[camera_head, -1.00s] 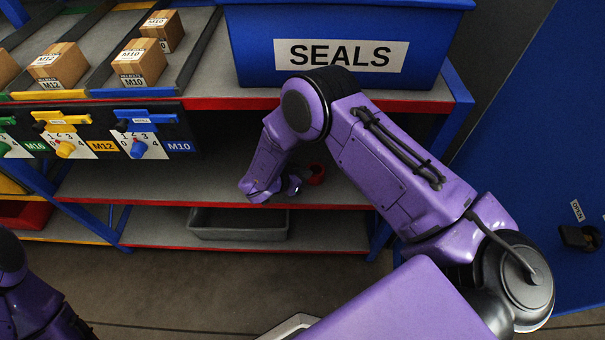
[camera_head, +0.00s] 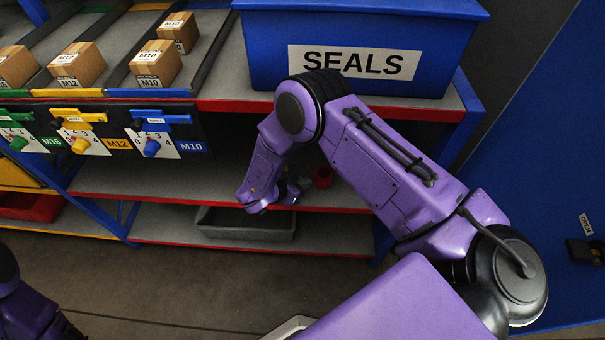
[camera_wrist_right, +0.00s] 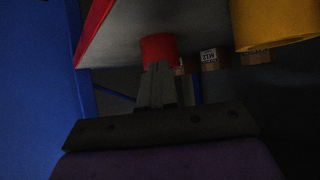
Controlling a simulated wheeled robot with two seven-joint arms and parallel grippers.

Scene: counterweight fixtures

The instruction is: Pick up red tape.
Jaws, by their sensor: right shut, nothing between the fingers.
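The red tape (camera_head: 323,178) sits on the middle shelf under the blue SEALS bin in the head view, partly in shadow. In the right wrist view the red tape (camera_wrist_right: 157,46) is just beyond my fingertips, its lower part hidden behind them. My right gripper (camera_head: 301,187) is at the shelf, just left of the tape. In the right wrist view my right gripper (camera_wrist_right: 158,68) is shut with nothing between its fingers. I cannot tell whether the tips touch the tape. My left gripper is out of view; only part of my left arm shows at lower left.
The blue SEALS bin (camera_head: 268,60) stands on the shelf above. A grey tray (camera_head: 246,232) is on the lower shelf. A yellow round object (camera_wrist_right: 270,22) is at upper right in the right wrist view. Small boxes (camera_head: 78,65) sit in lanes at upper left.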

